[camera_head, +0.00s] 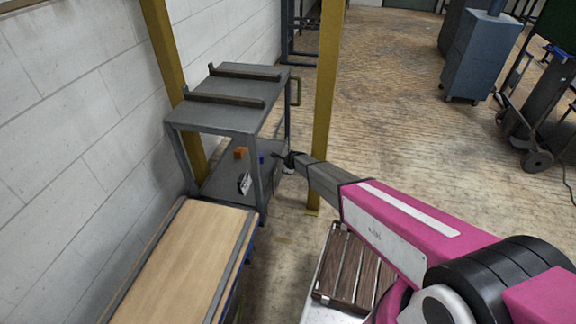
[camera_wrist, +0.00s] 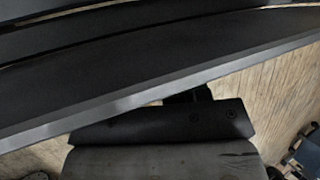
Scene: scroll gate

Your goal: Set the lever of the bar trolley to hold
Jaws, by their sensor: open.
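The bar trolley is probably the grey two-shelf trolley (camera_head: 214,112) beside the wall, with two dark bars on its top. I cannot make out its lever or the lever's setting. My gripper (camera_head: 281,157) is small and dark, at the trolley's right side, level with the space between the shelves. It is open, with nothing seen in it. In the wrist view a grey shelf edge (camera_wrist: 150,95) crosses close in front and hides the fingertips. Whether anything touches is not clear.
An orange block (camera_head: 240,153), a small blue item and a black-and-white tag (camera_head: 245,183) are on the lower shelf. A yellow post (camera_head: 325,100) stands close right of the trolley. A wood-topped bench (camera_head: 185,265) is in front. Open floor lies beyond the post.

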